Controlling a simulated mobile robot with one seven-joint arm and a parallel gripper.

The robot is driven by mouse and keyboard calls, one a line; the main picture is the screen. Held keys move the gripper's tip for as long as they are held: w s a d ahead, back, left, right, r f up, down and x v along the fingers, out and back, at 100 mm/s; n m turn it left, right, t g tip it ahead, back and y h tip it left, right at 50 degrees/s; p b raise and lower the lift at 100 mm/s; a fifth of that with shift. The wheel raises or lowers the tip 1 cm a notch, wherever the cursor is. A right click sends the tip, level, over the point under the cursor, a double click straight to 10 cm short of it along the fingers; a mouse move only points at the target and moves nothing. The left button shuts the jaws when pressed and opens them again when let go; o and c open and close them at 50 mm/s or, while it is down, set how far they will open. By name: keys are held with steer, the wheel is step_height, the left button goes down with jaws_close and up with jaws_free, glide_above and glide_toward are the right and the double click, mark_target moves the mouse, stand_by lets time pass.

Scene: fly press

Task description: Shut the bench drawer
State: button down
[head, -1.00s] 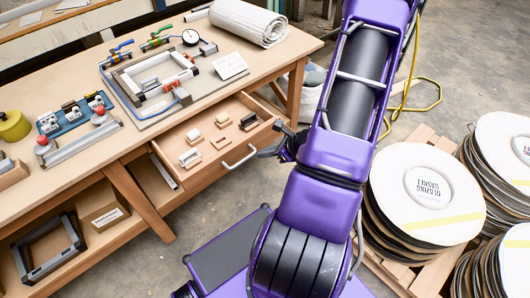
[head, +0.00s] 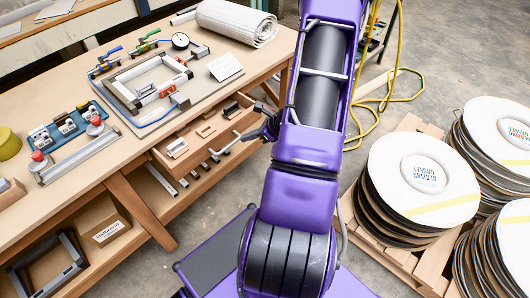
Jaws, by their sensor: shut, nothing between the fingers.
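My gripper (head: 250,135) is shut and empty. It is at the drawer front, by the right end of the handle. I cannot tell whether it touches the handle or the front. My purple arm hides part of the space to the right.
The workbench (head: 85,180) carries a clamping frame (head: 150,82), a dial gauge (head: 180,41) and a white roll (head: 237,22). A lower shelf holds a box (head: 102,222). Stacks of round gaskets (head: 423,178) stand on a pallet at right. A yellow cable (head: 398,99) lies on the floor.

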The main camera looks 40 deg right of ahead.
steer(key=w, duration=0.3)
steer(key=w+b, duration=0.1)
steer(key=w, duration=0.3)
steer(key=w+a, duration=0.1)
steer(key=w, duration=0.3)
steer(key=shift+w, duration=0.7)
steer(key=shift+r, duration=0.1)
